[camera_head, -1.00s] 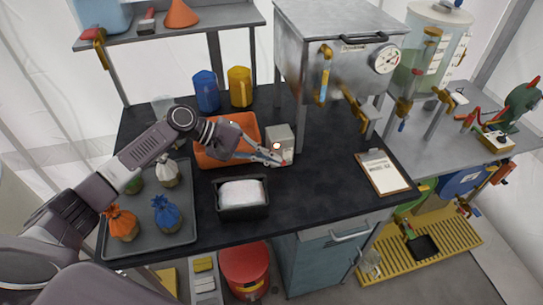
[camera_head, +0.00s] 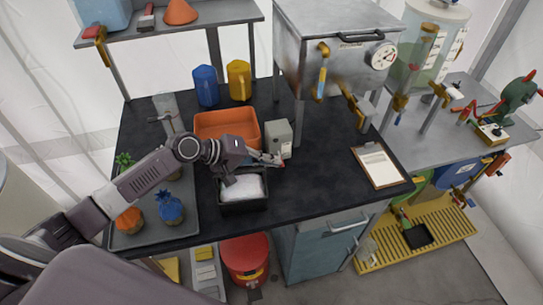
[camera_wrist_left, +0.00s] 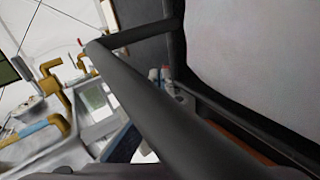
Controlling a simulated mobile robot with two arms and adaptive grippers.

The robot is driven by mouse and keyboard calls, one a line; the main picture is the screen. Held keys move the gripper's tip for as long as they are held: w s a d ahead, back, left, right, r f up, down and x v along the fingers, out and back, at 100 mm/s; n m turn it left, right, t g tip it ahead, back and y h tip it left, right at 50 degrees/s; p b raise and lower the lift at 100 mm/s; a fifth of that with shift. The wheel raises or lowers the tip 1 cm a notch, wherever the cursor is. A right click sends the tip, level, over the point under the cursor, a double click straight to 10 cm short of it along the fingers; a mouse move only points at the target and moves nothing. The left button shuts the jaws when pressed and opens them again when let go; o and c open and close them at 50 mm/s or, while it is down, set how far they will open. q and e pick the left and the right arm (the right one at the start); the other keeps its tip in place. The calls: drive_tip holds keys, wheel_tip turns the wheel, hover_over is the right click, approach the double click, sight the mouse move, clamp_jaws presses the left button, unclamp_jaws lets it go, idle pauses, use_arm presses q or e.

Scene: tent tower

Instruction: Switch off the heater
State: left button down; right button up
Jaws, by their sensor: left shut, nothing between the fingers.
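A large metal tank (camera_head: 330,60) with a round dial (camera_head: 383,56) and brass taps stands on legs at the back of the black table. A small grey box (camera_head: 279,140) stands on the table at its lower left; I cannot tell which of the two is the heater. My left gripper (camera_head: 275,160) is shut and empty, at the lower front of the small box. I cannot tell whether it touches the box. The fingers hide part of its front, and no switch is clear. My right gripper is not in view.
An orange bin (camera_head: 228,122) and a black container (camera_head: 243,205) with white contents are close to my left gripper. A clipboard (camera_head: 379,165) lies at right. The table between box and clipboard is clear.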

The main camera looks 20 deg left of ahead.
use_arm(q)
drive_tip(key=shift+r+p, duration=0.85)
